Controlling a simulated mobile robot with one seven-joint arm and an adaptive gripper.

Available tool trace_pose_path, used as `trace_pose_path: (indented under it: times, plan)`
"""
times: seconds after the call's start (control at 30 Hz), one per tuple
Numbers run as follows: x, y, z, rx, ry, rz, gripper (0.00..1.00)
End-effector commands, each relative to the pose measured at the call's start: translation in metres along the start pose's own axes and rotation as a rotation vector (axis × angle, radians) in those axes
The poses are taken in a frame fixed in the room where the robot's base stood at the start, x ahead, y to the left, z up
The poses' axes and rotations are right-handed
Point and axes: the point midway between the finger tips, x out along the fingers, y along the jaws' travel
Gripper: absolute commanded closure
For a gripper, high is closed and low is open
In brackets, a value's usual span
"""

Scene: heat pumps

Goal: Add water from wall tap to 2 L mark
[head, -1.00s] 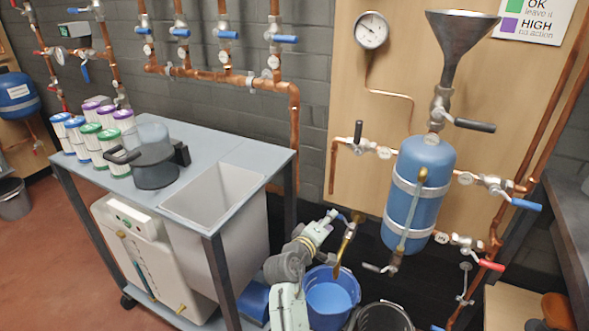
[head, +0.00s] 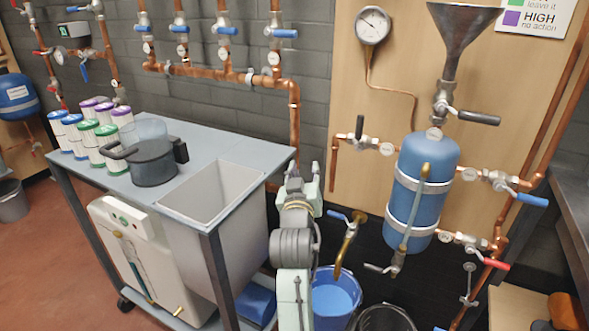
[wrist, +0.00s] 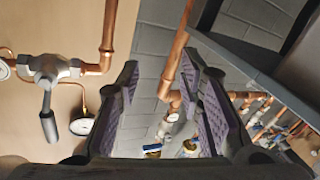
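The wall tap (head: 349,243) is a brass spout with a blue lever (head: 338,215), pointing down over a blue bucket (head: 323,318). A pale blue surface shows inside the bucket; no 2 L mark is readable and I see no clear stream. My gripper (head: 304,172) is raised left of the tap, apart from it. In the wrist view its two dark padded fingers (wrist: 163,66) are spread with nothing between them.
The grey table (head: 222,148) has an open basin (head: 215,187) and several capped canisters (head: 93,143). A blue tank (head: 424,180) with a funnel (head: 460,35) and lever valves is on the wooden panel right of the tap. A black bucket (head: 384,318) stands right of the blue one.

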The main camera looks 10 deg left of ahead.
Motion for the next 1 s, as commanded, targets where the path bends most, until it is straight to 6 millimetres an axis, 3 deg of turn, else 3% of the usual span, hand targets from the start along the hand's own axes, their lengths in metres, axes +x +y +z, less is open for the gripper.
trace_pose_path:
  times: [0.33, 1.0]
  plan:
    - [-0.013, -0.013, -0.031, 0.092, 0.087, -0.053, 0.66]
    - [-0.014, -0.014, -0.033, 0.096, 0.09, -0.056, 0.66]
